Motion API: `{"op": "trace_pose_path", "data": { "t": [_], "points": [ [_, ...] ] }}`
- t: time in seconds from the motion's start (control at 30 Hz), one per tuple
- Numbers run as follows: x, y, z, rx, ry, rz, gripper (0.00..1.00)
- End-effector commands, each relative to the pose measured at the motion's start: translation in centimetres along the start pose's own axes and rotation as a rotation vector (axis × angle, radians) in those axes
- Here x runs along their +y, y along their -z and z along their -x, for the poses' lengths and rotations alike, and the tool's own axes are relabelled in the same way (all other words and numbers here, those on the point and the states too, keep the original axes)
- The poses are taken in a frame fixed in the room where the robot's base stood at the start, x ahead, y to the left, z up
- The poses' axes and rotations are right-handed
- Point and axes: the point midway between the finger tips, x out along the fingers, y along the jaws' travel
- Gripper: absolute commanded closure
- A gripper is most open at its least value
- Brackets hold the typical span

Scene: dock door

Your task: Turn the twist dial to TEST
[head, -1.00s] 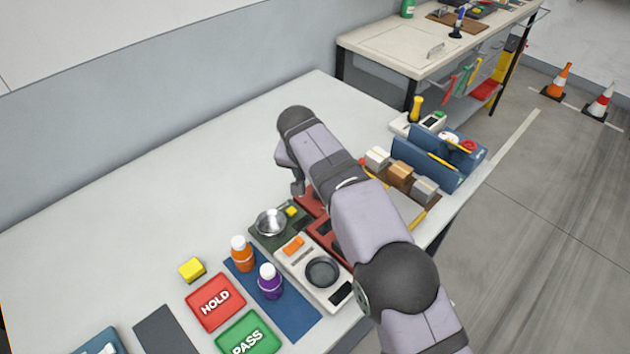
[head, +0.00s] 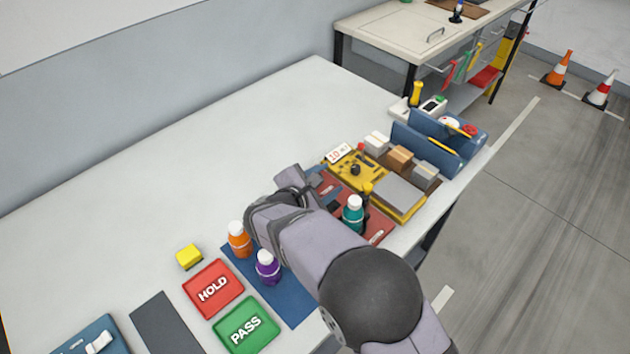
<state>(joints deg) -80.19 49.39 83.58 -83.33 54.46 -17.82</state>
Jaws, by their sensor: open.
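A yellow panel (head: 345,163) lies on the bench right of centre, with a small black knob (head: 355,169) on top that looks like the twist dial. A white label (head: 340,152) stands at its back edge. I cannot read the dial's markings or its setting at this size. My gripper (head: 318,184) is at the end of my bent arm, low over the bench, to the left of and nearer than the panel. It is open and apart from the knob. My wrist hides most of its fingers.
A teal bottle (head: 353,217) stands on a red mat (head: 379,236) close to my arm. Orange (head: 238,240) and purple (head: 267,268) bottles stand left of it. Small boxes (head: 400,158) and blue holders (head: 425,151) lie beyond the panel.

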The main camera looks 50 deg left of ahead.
Motion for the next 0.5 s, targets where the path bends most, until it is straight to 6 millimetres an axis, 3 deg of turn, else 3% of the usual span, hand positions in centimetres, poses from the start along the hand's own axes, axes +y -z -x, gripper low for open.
{"op": "trace_pose_path", "data": {
  "t": [0.1, 0.2, 0.33, 0.5],
  "points": [
    [0.0, 1.9, 1.2, 0.002, -0.114, 0.344, 0.58],
    [0.1, 3.1, 2.1, -0.002, -0.186, 0.554, 0.58],
    [0.1, 4.2, 2.9, -0.007, -0.242, 0.711, 0.58],
    [0.1, 4.6, 3.1, -0.010, -0.263, 0.767, 0.58]
  ]
}}
